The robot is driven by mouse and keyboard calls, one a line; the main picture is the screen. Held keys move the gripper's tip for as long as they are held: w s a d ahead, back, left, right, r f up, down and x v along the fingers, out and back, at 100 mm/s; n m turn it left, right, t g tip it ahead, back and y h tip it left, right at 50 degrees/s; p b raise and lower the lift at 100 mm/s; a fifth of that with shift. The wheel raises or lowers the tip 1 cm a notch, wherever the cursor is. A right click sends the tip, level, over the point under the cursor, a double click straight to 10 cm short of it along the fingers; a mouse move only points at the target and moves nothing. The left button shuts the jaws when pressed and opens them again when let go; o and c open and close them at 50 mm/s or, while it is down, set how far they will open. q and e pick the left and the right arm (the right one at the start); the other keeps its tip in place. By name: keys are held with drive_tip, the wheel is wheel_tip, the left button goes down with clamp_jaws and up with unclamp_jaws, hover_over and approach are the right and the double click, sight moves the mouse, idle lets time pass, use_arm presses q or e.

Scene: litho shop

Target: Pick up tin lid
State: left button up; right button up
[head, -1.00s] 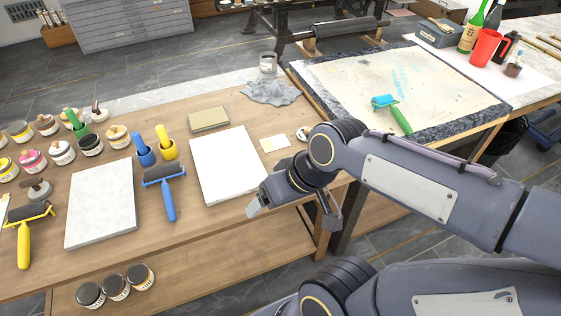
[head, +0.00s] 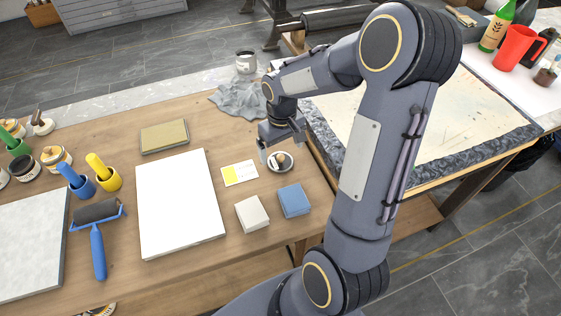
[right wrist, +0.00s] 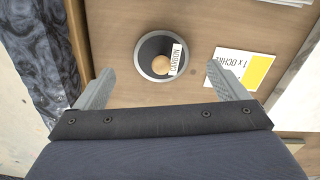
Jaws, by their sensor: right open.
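In the right wrist view the fingertips (right wrist: 160,74) are on either side, apart from the lid. My left gripper is not in view.
A white and yellow card (head: 240,173) lies left of the lid. A white box (head: 252,214) and a blue box (head: 294,201) are nearer me. A crumpled grey cloth (head: 238,98) lies behind. The dark-edged slab (head: 325,142) is close on the right.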

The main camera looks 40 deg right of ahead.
sight(281, 157)
wheel_tip(281, 157, down, 4)
drive_tip(key=shift+f, duration=0.15)
drive_tip(key=shift+a, duration=0.1)
drive_tip(key=c, duration=1)
